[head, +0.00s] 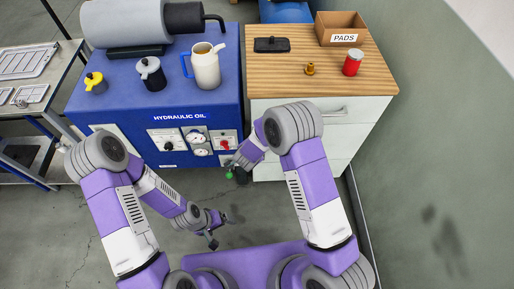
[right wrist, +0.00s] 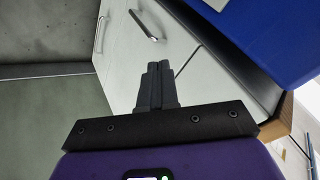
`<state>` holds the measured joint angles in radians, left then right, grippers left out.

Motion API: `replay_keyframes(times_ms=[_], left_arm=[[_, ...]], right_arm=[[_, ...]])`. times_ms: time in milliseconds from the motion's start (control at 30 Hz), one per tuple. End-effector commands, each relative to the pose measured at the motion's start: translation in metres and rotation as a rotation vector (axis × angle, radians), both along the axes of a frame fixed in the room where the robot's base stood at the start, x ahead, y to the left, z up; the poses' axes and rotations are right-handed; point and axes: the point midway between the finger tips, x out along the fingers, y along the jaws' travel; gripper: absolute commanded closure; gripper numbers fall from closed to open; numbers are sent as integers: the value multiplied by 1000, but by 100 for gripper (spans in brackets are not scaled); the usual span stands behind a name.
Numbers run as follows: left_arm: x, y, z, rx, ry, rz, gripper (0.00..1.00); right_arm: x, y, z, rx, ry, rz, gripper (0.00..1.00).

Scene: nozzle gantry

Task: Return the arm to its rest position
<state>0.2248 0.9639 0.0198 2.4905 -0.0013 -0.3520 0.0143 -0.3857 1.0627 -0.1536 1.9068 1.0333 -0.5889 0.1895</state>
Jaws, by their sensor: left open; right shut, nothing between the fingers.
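My left gripper (head: 221,229) hangs low over the floor near my purple base in the head view. Its fingers are spread and nothing shows between them. My right gripper (head: 236,172) is in front of the gap between the blue oil cabinet and the white drawer unit. In the right wrist view its dark fingers (right wrist: 156,86) are pressed together and empty, with drawer fronts behind them. In the head view the right fingers are small and partly hidden. Both arms are bent at the elbow.
The wooden-topped drawer unit (head: 275,83) holds a PADS box (head: 341,29), red can (head: 352,62) and brass fitting (head: 310,69). A wall bounds the right.

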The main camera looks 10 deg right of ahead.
Motion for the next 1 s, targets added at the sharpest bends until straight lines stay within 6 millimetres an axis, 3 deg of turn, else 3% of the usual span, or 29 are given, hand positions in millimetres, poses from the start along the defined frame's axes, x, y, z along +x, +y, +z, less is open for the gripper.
replay_keyframes(times_ms=[367,533,667,767,900,1000], left_arm=[[0,0,2,0,1,0,5],[0,0,2,0,1,0,5],[0,0,2,0,1,0,5],[0,0,2,0,1,0,5],[0,0,2,0,1,0,5],[0,0,2,0,1,0,5]], right_arm=[[-5,2,5,-1,3,2,100],[-30,-17,-16,-15,85,98,100],[-83,-38,-46,-4,223,285,100],[-135,-46,-61,37,326,456,100],[-202,-46,-67,118,420,672,100],[-236,-42,-64,170,452,784,100]])
